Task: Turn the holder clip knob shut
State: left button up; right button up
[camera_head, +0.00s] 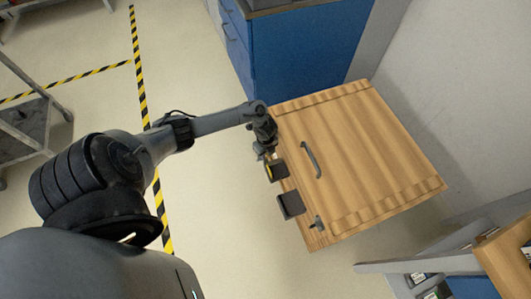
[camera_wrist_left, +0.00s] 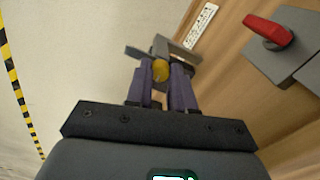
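A wooden cart cover (camera_head: 375,150) has a dark handle and small grey blocks along its left edge. My left gripper (camera_head: 264,152) is at the upper end of that edge, by a grey block (camera_head: 277,171) with some yellow on it. In the left wrist view my gripper's purple fingers (camera_wrist_left: 162,80) are close together. A round yellow knob (camera_wrist_left: 160,71) fills the narrow gap at their tips, one finger on each side. Grey bar-like parts (camera_wrist_left: 186,51) stick out beyond the fingertips. The fingers partly hide the knob's mount. My right gripper is in neither view.
A red lever (camera_wrist_left: 268,29) sits on a grey block at the right of the left wrist view. Another grey block (camera_head: 291,205) is lower on the cart's edge. A blue cabinet (camera_head: 305,50) stands behind. The floor left of the cart is clear.

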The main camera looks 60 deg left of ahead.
pick_arm(q)
grip_shut()
